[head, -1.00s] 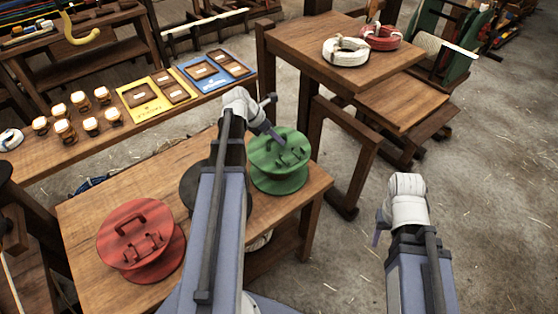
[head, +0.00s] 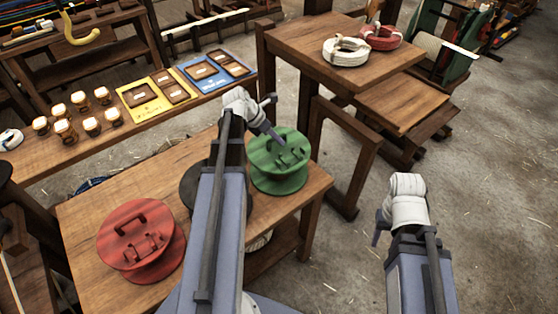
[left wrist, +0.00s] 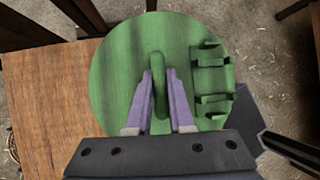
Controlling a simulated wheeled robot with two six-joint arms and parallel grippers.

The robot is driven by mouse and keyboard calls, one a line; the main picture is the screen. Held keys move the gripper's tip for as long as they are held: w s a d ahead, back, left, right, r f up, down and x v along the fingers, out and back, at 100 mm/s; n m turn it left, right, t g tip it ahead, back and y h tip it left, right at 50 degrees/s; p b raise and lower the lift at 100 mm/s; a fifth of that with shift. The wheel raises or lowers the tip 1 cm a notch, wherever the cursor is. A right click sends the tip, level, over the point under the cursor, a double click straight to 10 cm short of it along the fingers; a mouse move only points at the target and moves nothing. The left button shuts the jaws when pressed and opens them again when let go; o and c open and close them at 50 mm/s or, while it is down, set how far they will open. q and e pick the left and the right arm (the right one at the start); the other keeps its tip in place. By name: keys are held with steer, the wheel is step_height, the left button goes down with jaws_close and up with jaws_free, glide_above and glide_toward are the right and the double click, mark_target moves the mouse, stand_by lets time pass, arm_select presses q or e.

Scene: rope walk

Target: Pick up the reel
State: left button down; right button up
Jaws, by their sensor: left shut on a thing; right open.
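A green reel (head: 272,177) stands on the right end of the low wooden table, with a handle and a small rack on its top face. In the left wrist view the reel (left wrist: 115,75) fills the middle. My left gripper (head: 279,141) reaches it from above. Its two fingers (left wrist: 158,84) are shut on the upright handle, one on each side. The reel appears to rest on the table. My right gripper (head: 379,228) is open and empty, over the floor to the right.
A red reel (head: 120,222) stands at the table's left. A dark round thing (head: 188,185) is mostly hidden behind my left arm. A higher table (head: 290,38) behind holds white (head: 346,58) and red (head: 388,41) coils. Jars and label boards line the bench at left.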

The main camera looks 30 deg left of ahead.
arm_select(q)
steer(key=shift+r, duration=0.15)
stand_by(0.3)
step_height(320, 180, up, 10)
steer(key=p, duration=1)
steer(key=shift+f, duration=0.2)
